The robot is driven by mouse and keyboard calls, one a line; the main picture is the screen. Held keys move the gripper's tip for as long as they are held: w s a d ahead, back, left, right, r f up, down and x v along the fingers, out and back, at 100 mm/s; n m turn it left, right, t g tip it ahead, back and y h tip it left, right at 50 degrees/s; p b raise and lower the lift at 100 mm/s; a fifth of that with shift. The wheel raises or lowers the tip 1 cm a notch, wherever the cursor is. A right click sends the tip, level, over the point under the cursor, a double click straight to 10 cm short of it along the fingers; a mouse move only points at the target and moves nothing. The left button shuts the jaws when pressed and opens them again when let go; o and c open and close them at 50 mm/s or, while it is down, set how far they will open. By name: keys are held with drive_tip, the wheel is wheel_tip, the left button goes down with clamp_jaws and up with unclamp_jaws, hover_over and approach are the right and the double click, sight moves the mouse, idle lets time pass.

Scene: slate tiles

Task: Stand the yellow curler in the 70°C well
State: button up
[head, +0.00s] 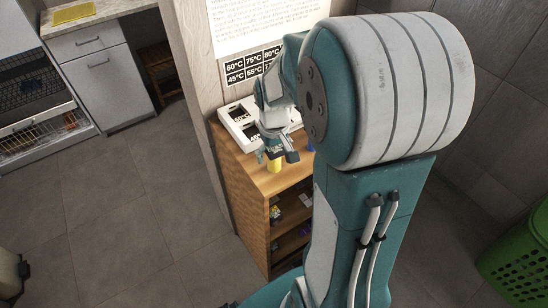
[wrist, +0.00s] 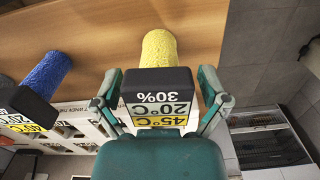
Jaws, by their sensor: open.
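The yellow curler (head: 274,166) is on the wooden cabinet top, just below my gripper (head: 277,156). In the wrist view the yellow curler (wrist: 159,48) has a black end block with labels reading 30%, 20°C and 45°C, upside down. My gripper (wrist: 160,76) is open, with one finger on each side of that block; I cannot tell whether they touch it. The white well block (head: 238,117) stands on the cabinet behind my gripper, partly hidden by my arm.
A blue curler (wrist: 46,73) with a black end lies left of the yellow one. The wooden cabinet (head: 245,185) has open shelves holding small items. A temperature sign (head: 250,67) is on the wall. A green basket (head: 518,262) stands at right.

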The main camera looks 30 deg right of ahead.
drive_tip(key=c, duration=1.2)
drive_tip(key=shift+c, duration=0.2)
